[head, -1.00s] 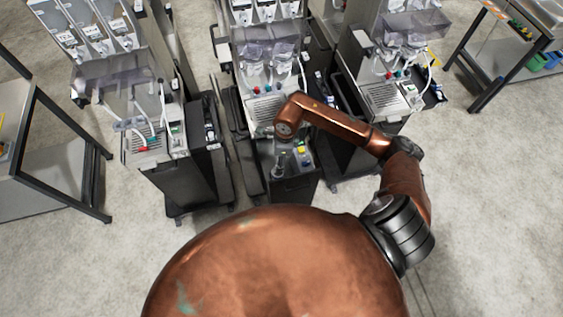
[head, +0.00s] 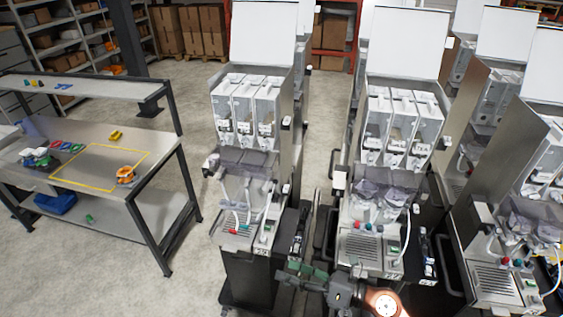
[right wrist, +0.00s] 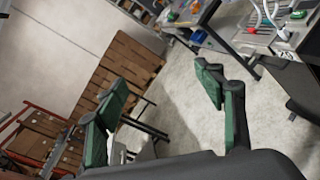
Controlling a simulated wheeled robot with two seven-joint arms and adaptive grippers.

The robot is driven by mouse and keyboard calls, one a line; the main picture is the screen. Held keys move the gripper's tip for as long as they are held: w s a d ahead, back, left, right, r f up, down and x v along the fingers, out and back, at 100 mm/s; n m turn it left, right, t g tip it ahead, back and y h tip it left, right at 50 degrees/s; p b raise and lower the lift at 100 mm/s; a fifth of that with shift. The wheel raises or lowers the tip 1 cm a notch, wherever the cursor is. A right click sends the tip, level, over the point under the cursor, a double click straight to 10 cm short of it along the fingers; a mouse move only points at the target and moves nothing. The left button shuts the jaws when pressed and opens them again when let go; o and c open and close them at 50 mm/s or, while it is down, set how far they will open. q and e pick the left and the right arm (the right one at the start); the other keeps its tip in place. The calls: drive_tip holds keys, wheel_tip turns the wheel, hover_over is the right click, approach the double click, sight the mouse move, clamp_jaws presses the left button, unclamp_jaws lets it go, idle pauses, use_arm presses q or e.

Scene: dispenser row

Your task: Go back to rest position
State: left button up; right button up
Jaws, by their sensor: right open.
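My right gripper (head: 291,274) shows at the bottom of the head view, in front of the dispenser row, with its green fingers pointing left. In the right wrist view its two green-padded fingers (right wrist: 164,88) are spread wide with nothing between them. The copper-coloured joint of my right arm shows just right of it. In the head view the gripper overlaps the lower fronts of the left dispenser (head: 250,150) and the middle dispenser (head: 392,150); I cannot tell the gap to them. My left gripper is not in view.
More dispensers (head: 500,275) stand at the right. A steel workbench (head: 130,200) with a yellow outline and small coloured items stands at the left. Shelves and stacked boxes (head: 200,30) are behind. Floor (head: 180,115) is clear between bench and boxes.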

drive_tip(key=w+d+r+m+t, duration=0.4)
drive_tip(key=d+r+m+t, duration=0.3)
drive_tip(key=r+m+t, duration=0.15)
drive_tip(key=w+d+m+t+h, duration=0.3)
drive_tip(key=d+m+t+h, duration=0.2)
drive_tip(key=d+m+h, duration=0.65)
drive_tip(key=s+d+f+m+g+h, duration=0.2)
drive_tip(key=d+f+m+g+h, duration=0.15)
drive_tip(key=d+f+m, duration=0.45)
drive_tip(key=s+d+f+m+g+h, duration=0.3)
drive_tip(key=d+f+m+h, duration=0.1)
drive_tip(key=d+f+m, duration=0.4)
drive_tip(key=s+a+f+m+g+y, duration=0.1)
drive_tip(key=s+f+m+g, duration=0.3)
drive_tip(key=s+f, duration=0.65)
drive_tip(key=s+a+f+m+g+y, duration=0.1)
drive_tip(key=s+f+g+y, duration=0.1)
drive_tip(key=s+f+g, duration=0.6)
drive_tip(key=s+a+f+b, duration=0.1)
drive_tip(key=s+f+b, duration=0.2)
drive_tip(key=f, duration=1.6)
drive_tip(key=s+f+b, duration=0.3)
drive_tip(key=f, duration=1.7)
drive_tip(key=s+f+n+g+b, duration=0.1)
drive_tip(key=s+f+b, duration=0.3)
drive_tip(key=s+f, duration=1.5)
drive_tip(key=shift+a+f, duration=0.15)
drive_tip(key=shift+f, duration=0.5)
